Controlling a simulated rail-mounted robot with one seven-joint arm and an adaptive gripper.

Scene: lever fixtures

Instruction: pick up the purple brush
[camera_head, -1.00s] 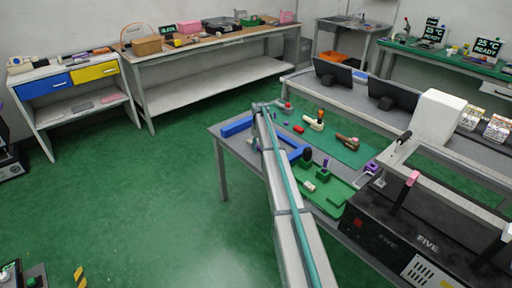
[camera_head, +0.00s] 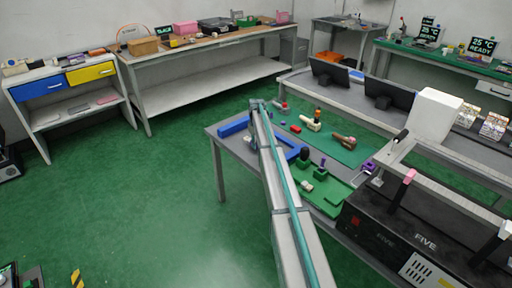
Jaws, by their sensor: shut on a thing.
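My arm reaches over the grey workbench (camera_head: 230,150), and my gripper (camera_head: 253,142) hangs at its far end over the left side of the bench. The gripper is small and partly hidden by my arm. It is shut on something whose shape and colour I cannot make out. I cannot clearly identify the purple brush. A small upright purple piece (camera_head: 322,163) stands at the green fixture (camera_head: 325,192). A larger purple piece (camera_head: 368,168) is at the bench's right side. A tiny purple item (camera_head: 283,124) lies right of my arm.
Blue bars (camera_head: 234,126) lie beside the gripper. A green mat (camera_head: 345,150) with a brown tool (camera_head: 343,140) lies to the right, near a red block (camera_head: 295,129). A black machine (camera_head: 410,235) stands at the right front.

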